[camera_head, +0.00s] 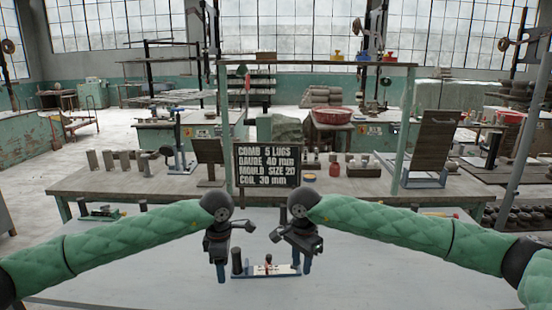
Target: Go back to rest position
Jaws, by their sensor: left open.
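My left gripper (221,270) hangs fingers down over the grey table, just left of a small blue and white fixture. It is open, and I see nothing held in it. My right gripper (306,266) hangs fingers down at the right end of that fixture. Its fingers overlap in the view, so its opening cannot be made out. The fixture (279,272) lies on the table between the two grippers. A dark upright cylinder (237,261) stands at its left end, and a small red and white piece (268,261) is at its middle.
The grey table (150,285) is bare at its front left. A black sign (267,166) with white lettering stands behind the grippers. The wooden bench (130,185) beyond holds several grey cylinders and a tilted board (430,148). Dark tools (100,213) lie at the table's back left.

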